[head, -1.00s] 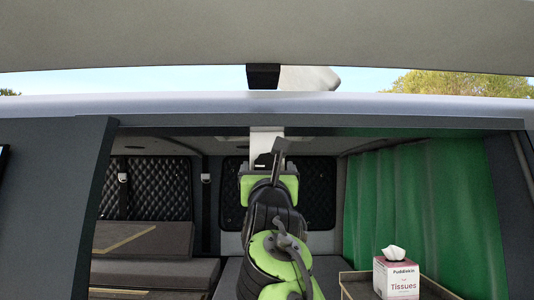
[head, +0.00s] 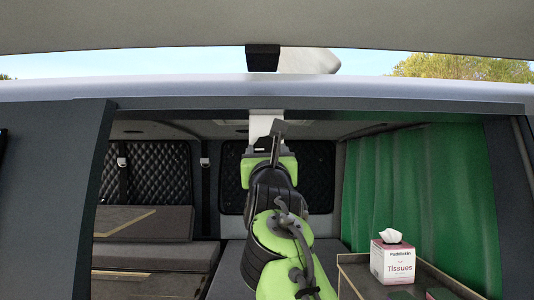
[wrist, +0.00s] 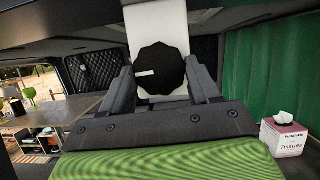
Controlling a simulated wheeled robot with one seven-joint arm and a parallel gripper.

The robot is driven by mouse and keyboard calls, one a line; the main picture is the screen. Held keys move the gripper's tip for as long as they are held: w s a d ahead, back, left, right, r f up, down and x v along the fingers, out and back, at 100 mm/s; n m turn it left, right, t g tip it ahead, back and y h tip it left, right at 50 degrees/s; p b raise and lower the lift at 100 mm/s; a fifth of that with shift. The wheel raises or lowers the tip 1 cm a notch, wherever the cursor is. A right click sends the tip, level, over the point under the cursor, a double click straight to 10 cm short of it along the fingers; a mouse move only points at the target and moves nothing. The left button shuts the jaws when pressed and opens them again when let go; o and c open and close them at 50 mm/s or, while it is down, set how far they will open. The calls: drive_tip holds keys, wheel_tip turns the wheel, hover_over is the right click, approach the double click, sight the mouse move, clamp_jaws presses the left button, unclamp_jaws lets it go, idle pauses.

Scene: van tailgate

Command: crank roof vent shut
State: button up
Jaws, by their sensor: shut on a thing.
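A black scalloped crank knob (wrist: 160,72) with a white pointer mark sits on a white panel (wrist: 155,22) in the wrist view. The pointer points left. My gripper (wrist: 160,80) has one finger on each side of the knob and is shut on it. In the head view my gripper (head: 276,145) reaches up to the white panel (head: 264,124) under the roof edge, and the knob is hidden behind it. A white shape (head: 308,62) on the roof may be the vent lid. How far it stands open cannot be told.
The raised tailgate (head: 400,30) hangs above, and the roof edge (head: 400,92) crosses above my arm. A green curtain (head: 415,200) hangs at the right. A tissue box (head: 393,263) stands on a tray-like surface in front of it. Benches (head: 155,257) fill the left.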

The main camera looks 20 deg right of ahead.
drive_tip(key=n+y, duration=0.2)
drive_tip(key=n, duration=0.1)
drive_tip(key=n+y+p, duration=0.1)
drive_tip(key=n+y, duration=0.1)
drive_tip(key=n, duration=0.2)
drive_tip(key=d+n+y, duration=0.1)
drive_tip(key=n, duration=0.3)
drive_tip(key=shift+s+r+y+p, duration=0.1)
drive_tip(key=shift+r+y+p, duration=0.15)
drive_tip(key=shift+y+p, duration=0.15)
drive_tip(key=n+p, duration=0.1)
drive_tip(key=n, duration=0.1)
drive_tip(key=n+g+y, duration=0.1)
drive_tip(key=n, duration=0.1)
drive_tip(key=n+y+p, duration=0.1)
drive_tip(key=n, duration=0.1)
drive_tip(key=shift+s+r+n+p, duration=0.1)
drive_tip(key=shift+r+n+p, duration=0.15)
drive_tip(key=shift+n+p, duration=0.15)
drive_tip(key=shift+s+r+n+g+y, duration=0.15)
drive_tip(key=shift+n+g, duration=0.15)
drive_tip(key=shift+n, duration=0.35)
drive_tip(key=shift+w+r+n+g+y, duration=0.15)
drive_tip(key=shift+n+g, duration=0.15)
drive_tip(key=shift+n, duration=0.35)
drive_tip(key=shift+s, duration=0.1)
drive_tip(key=shift+s+n, duration=0.1)
drive_tip(key=shift+n, duration=0.4)
